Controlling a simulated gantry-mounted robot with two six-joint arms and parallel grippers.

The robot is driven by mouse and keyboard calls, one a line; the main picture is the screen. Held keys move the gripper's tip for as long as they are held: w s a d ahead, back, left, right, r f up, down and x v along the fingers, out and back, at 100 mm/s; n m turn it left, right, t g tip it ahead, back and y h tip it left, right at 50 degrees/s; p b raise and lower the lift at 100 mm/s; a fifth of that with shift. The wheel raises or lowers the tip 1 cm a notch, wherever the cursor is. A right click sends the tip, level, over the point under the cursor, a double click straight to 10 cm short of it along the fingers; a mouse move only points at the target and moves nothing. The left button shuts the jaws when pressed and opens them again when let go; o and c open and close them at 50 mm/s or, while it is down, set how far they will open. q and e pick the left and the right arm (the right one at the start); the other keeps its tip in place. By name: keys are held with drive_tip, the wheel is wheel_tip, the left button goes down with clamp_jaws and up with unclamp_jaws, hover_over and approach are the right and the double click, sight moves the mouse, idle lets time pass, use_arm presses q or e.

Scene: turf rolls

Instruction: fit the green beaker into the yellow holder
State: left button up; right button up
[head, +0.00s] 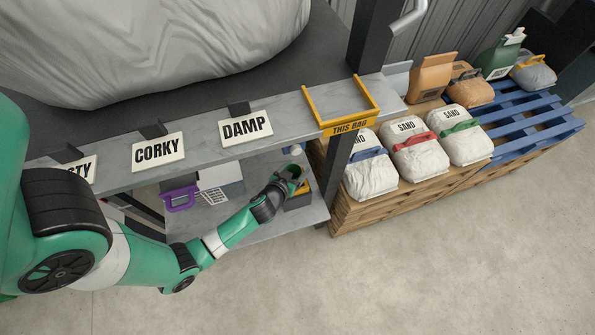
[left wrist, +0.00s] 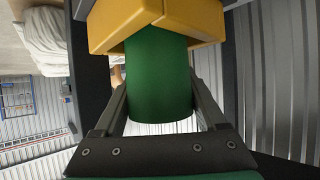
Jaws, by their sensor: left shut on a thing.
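The green beaker (left wrist: 158,75) is between the two fingers of my left gripper (left wrist: 160,108) in the left wrist view, and the gripper is shut on it. The yellow holder (left wrist: 195,17) is at the top of that view, and the beaker's far end meets it, with yellow on both sides. How deep the beaker sits in it I cannot tell. In the head view my left gripper (head: 285,183) is over the lower shelf, right at the holder (head: 299,201), covering much of it. My right gripper is not in view.
A purple-handled item (head: 180,197) and papers lie on the lower shelf (head: 255,233). Sand bags (head: 417,150) stand to the right. The floor in front is clear.

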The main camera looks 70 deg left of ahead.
use_arm(q)
drive_tip(key=shift+r, duration=0.1)
drive_tip(key=o, duration=1.4)
drive_tip(key=shift+r, duration=0.2)
drive_tip(key=p+v, duration=0.2)
drive_tip(key=v, duration=0.9)
drive_tip(key=shift+s+d+p, duration=0.25)
drive_tip(key=shift+s+p, duration=0.05)
drive_tip(key=shift+s, duration=0.1)
